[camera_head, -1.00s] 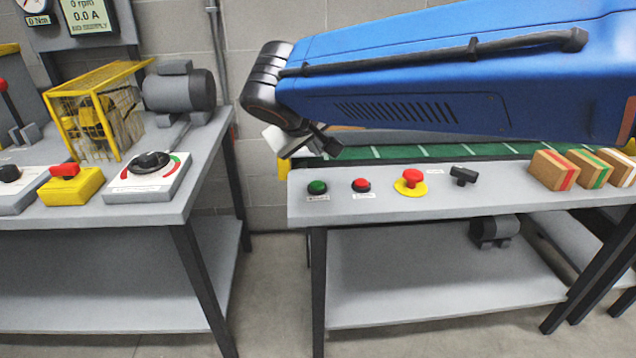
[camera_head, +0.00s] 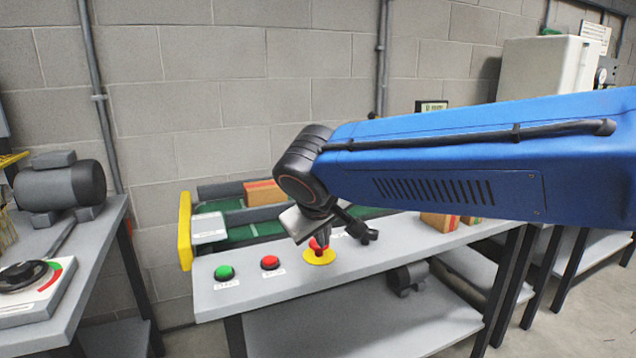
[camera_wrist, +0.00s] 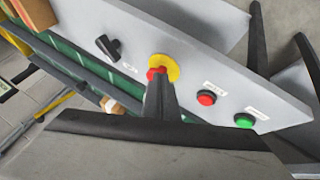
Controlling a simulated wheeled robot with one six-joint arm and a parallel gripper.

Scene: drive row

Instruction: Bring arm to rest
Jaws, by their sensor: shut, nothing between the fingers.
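My blue arm reaches in from the right in the head view, its gripper (camera_head: 322,238) pointing down over the control bench. In the wrist view the gripper (camera_wrist: 158,80) is shut and empty, its dark fingers overlapping the view of the red emergency stop (camera_wrist: 155,72) on its yellow base. In the head view the red emergency stop (camera_head: 317,245) is partly hidden behind the fingertips. I cannot tell whether the fingers touch it.
A green button (camera_head: 224,272) and a red button (camera_head: 270,262) sit left of the stop. A black switch (camera_wrist: 108,47) is beside it. A green conveyor (camera_head: 262,228) carrying a box (camera_head: 264,192) runs behind. A motor (camera_head: 62,185) stands on the left bench.

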